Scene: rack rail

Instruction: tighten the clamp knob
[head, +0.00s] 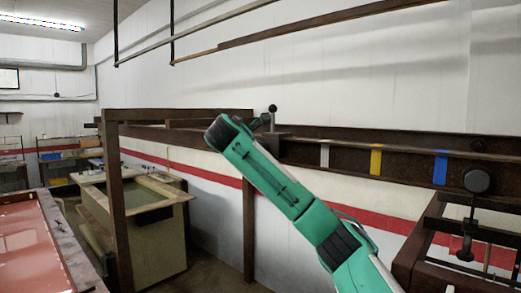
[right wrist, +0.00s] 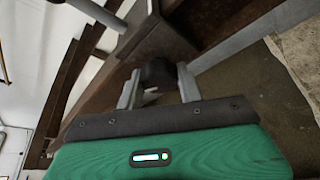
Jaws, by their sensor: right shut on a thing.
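The clamp knob (right wrist: 157,72) is a dark, rounded piece between the two pale fingers of my right gripper (right wrist: 158,75) in the right wrist view. The fingers are shut on it, one on each side. In the head view my green right arm reaches up from the lower right to the left part of the brown rail (head: 405,158). The wrist largely hides the gripper and knob there. A lever with a black ball end (head: 272,108) stands upright just right of the wrist. Knob tightness cannot be told. My left gripper is in neither view.
The rail carries pale, yellow (head: 376,160) and blue (head: 440,168) bands. A dark round disc (head: 477,180) sits at its right, above a brown frame. A brown post (head: 117,205) and a tank (head: 145,198) stand left. A reddish vat (head: 30,235) is at lower left.

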